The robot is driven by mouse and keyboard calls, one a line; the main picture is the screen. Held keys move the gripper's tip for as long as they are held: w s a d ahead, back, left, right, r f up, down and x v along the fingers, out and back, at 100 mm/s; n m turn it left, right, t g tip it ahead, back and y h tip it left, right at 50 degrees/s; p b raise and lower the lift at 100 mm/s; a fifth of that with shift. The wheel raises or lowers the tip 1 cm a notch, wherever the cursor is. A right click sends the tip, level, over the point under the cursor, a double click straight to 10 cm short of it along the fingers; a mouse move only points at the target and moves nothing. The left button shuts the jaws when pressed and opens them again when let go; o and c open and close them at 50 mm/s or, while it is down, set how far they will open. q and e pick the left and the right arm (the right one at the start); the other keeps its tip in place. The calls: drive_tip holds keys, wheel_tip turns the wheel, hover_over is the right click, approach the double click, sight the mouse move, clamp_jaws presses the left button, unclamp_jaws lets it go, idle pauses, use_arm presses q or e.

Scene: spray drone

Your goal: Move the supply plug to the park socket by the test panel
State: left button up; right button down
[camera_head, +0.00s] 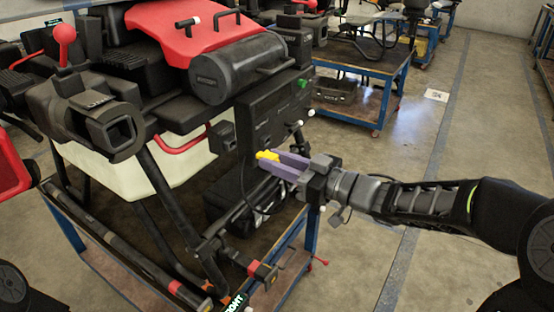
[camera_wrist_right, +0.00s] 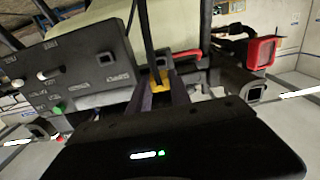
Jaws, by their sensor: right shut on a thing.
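The yellow supply plug (camera_head: 266,155) is between the purple-grey fingers of my right gripper (camera_head: 284,164), which is shut on it. It also shows in the right wrist view (camera_wrist_right: 159,79), between the fingers, with a dark cable beside it. The plug is in front of the lower part of the drone's black test panel (camera_head: 270,118); I cannot tell whether it touches anything. The panel, with white knobs and a green button, also shows in the right wrist view (camera_wrist_right: 88,72). A small black box (camera_head: 222,136) sits left of the panel; I cannot tell whether it is a socket. My left gripper is not in view.
The drone's black cylinder (camera_head: 238,70) and red cover (camera_head: 195,32) are above the panel. A red bent bar (camera_head: 183,140) is to its left. A blue-framed bench (camera_head: 385,85) stands behind. The floor (camera_head: 400,150) to the right is open.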

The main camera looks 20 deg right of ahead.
drive_tip(key=shift+b+x, duration=0.35)
drive_tip(key=shift+x, duration=2.55)
drive_tip(key=shift+x, duration=1.2)
drive_tip(key=c, duration=1.1)
unclamp_jaws()
drive_tip(key=shift+d, duration=0.1)
drive_tip(key=v, duration=0.7)
drive_tip(key=shift+s+d, duration=0.2)
drive_tip(key=shift+s, duration=0.1)
